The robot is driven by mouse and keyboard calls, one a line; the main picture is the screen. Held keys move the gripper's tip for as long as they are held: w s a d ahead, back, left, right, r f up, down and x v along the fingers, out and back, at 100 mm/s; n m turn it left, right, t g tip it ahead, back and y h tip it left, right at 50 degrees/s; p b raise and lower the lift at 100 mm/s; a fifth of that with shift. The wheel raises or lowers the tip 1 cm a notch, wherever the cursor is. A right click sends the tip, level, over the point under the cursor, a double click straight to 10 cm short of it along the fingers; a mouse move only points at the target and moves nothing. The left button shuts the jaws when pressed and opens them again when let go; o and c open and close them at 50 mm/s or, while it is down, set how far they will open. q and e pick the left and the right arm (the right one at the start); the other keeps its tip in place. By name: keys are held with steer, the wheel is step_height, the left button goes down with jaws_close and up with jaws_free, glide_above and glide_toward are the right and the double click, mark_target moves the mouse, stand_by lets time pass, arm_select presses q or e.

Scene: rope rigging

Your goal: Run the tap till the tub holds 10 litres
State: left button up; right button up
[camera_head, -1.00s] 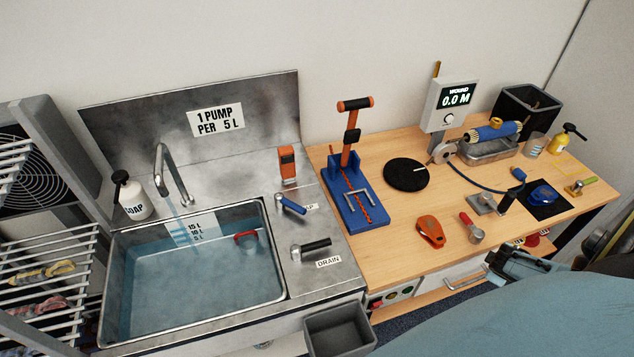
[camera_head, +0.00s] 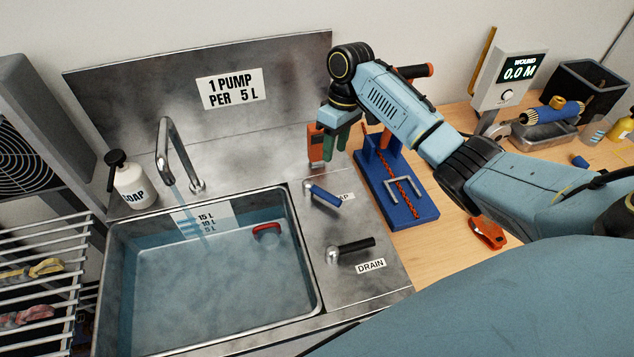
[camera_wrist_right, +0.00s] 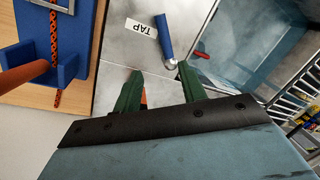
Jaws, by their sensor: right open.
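The steel tub (camera_head: 312,290) holds cloudy blue water, with a stream falling from the curved spout (camera_head: 164,150). A white scale (camera_head: 203,217) on its back wall reads 15, 10 and 5 L; the water line is near the lower marks, too small to read exactly. The blue tap lever (camera_head: 323,195) sits on the steel top beside the tub. My right gripper (camera_head: 335,146) is open and empty above and behind the lever. In the right wrist view the blue lever (camera_wrist_right: 165,36) lies beyond the gap between my green fingers (camera_wrist_right: 157,85). My left gripper is out of view.
A black drain lever (camera_head: 355,246) is in front of the tap lever. An orange-topped device (camera_head: 315,143) stands close beside my right fingers. A blue rope stand (camera_head: 400,212) is to the right. A soap bottle (camera_head: 132,187) stands behind the tub.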

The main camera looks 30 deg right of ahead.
mark_target(324, 191)
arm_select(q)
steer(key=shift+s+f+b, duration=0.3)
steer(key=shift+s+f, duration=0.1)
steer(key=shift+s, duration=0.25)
arm_select(e)
steer(key=a+f, duration=0.1)
steer(key=f, duration=0.3)
steer(key=a+f, duration=0.1)
steer(key=f, duration=0.3)
steer(key=s+a+f, duration=0.1)
steer(key=f, duration=0.3)
steer(key=shift+s+a+f, duration=0.1)
steer(key=shift+c, duration=0.2)
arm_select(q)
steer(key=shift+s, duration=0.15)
arm_select(e)
jaws_close()
